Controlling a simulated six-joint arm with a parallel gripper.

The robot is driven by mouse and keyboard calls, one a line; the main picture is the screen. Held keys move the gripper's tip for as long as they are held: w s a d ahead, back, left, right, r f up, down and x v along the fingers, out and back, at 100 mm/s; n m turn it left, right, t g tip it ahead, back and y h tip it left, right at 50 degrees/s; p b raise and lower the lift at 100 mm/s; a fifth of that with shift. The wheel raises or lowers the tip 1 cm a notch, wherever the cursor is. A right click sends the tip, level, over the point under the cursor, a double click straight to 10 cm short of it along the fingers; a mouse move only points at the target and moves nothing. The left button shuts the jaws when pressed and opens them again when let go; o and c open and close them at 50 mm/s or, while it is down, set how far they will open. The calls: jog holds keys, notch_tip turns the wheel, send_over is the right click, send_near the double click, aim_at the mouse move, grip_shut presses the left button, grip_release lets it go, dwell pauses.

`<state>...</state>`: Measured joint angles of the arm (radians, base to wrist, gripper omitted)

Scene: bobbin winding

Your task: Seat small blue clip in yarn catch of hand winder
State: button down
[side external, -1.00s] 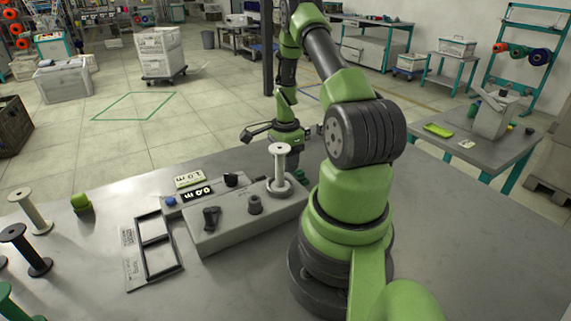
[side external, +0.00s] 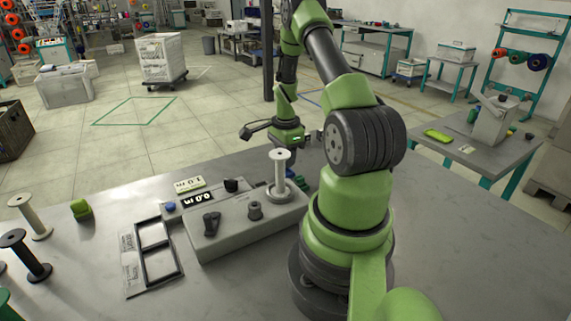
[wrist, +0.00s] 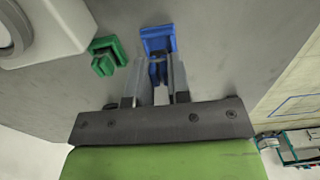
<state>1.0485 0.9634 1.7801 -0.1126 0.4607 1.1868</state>
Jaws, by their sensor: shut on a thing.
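The small blue clip (wrist: 158,40) is between the tips of my gripper (wrist: 158,72) in the wrist view, with its wide blue end beyond the fingertips. My gripper is shut on it. I cannot tell whether the clip touches the grey tabletop behind it. The hand winder (side external: 245,226) is a grey box with knobs and an upright white spool (side external: 280,168) in the side view. Part of the winder shows at the upper left of the wrist view (wrist: 65,30), apart from the clip. The fingertips are hidden in the side view, and I cannot make out the yarn catch.
A green clip (wrist: 107,55) lies between the winder and the blue clip. A dark frame (side external: 158,252), displays (side external: 198,197) and a blue knob (side external: 169,206) are left of the winder. Spools (side external: 30,216) and a green block (side external: 81,210) stand farther left. The front tabletop is clear.

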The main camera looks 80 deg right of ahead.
notch_tip(320, 180, up, 6)
jog(key=shift+r, duration=0.25)
jog(key=w+a, duration=0.1)
jog(key=a, duration=0.1)
jog(key=w+a+f, duration=0.1)
jog(key=a, duration=0.1)
jog(key=w+a+f, duration=0.1)
jog(key=w+a, duration=0.1)
jog(key=a, duration=0.1)
jog(key=shift+w, duration=0.1)
jog(key=shift+a+f, duration=0.1)
jog(key=shift+f, duration=2.3)
jog(key=shift+f, duration=0.6)
jog(key=shift+f, duration=0.25)
jog(key=c, duration=1)
grip_release()
